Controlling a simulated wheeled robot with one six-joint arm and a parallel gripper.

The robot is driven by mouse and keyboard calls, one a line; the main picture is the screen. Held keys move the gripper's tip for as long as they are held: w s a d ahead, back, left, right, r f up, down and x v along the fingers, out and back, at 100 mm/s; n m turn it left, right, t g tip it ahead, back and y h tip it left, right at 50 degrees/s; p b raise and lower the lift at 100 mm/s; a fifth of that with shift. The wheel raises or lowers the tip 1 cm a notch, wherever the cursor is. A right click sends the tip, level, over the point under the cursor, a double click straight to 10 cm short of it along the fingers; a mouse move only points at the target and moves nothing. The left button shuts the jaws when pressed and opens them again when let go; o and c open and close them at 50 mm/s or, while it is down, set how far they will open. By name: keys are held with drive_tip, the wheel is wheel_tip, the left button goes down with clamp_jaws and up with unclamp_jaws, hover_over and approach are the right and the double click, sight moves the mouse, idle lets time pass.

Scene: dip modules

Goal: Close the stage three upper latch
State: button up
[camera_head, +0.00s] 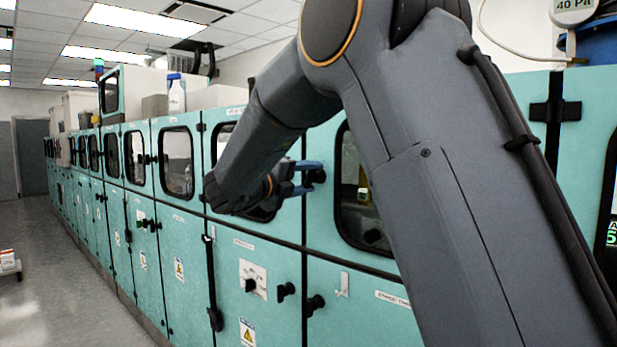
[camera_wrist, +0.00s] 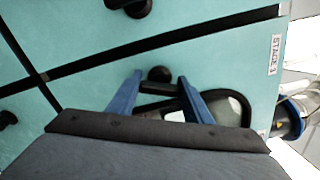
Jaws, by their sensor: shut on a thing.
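The stage three upper latch is a black handle with a round knob (camera_head: 317,176) on the teal upper door, at the door's left edge. In the wrist view the latch (camera_wrist: 160,74) sits between the two blue fingers. My gripper (camera_head: 306,177) reaches it from the left, and its blue fingers lie on either side of the handle. In the wrist view my gripper (camera_wrist: 162,84) is shut on the latch. The fingers and my wrist partly hide the handle, so its exact angle is hard to tell.
A "STAGE 3" label (camera_wrist: 275,55) marks the upper door panel. Below are two more black latches (camera_head: 286,291) (camera_head: 316,304) on the lower doors. My arm covers much of the right side.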

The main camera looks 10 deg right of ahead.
drive_tip(key=shift+n+p, duration=0.9)
drive_tip(key=shift+n, duration=1.5)
drive_tip(key=o, duration=1.1)
drive_tip(key=shift+c, duration=0.2)
drive_tip(key=shift+a, duration=0.1)
drive_tip(key=b+v, duration=0.2)
drive_tip(key=v, duration=0.5)
drive_tip(key=shift+s+a, duration=0.25)
drive_tip(key=shift+s, duration=0.05)
drive_tip(key=shift+w+f, duration=0.1)
